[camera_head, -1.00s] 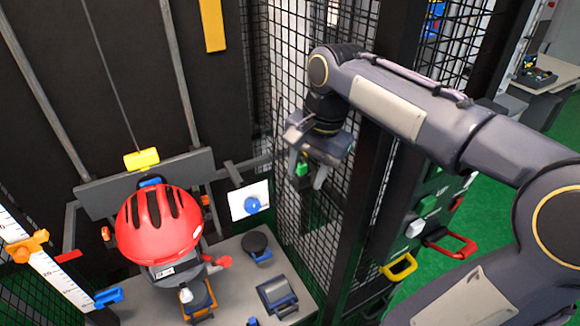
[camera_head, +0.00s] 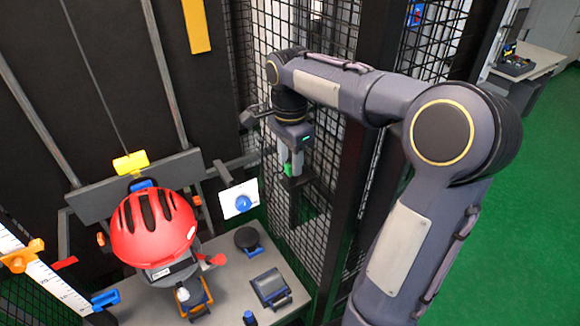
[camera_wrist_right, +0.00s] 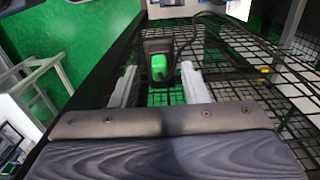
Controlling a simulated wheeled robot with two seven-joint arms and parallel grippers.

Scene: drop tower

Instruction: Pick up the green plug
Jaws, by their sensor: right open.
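The green plug (camera_head: 288,169) shows as a small bright green block beside the wire mesh, right of the helmet. In the right wrist view the green plug (camera_wrist_right: 159,67) sits in a dark housing with a cable. My right gripper (camera_head: 291,163) is at the plug in the head view, its fingers partly hiding it. In the wrist view the right gripper (camera_wrist_right: 160,84) is open, with pale fingers on either side of the line to the plug. I cannot tell whether they touch it. My left gripper is not in view.
Wire mesh (camera_head: 325,125) stands close around the right gripper. A red helmet (camera_head: 152,228) sits over the grey bench (camera_head: 232,292) at lower left. Green floor (camera_head: 530,220) lies open at right.

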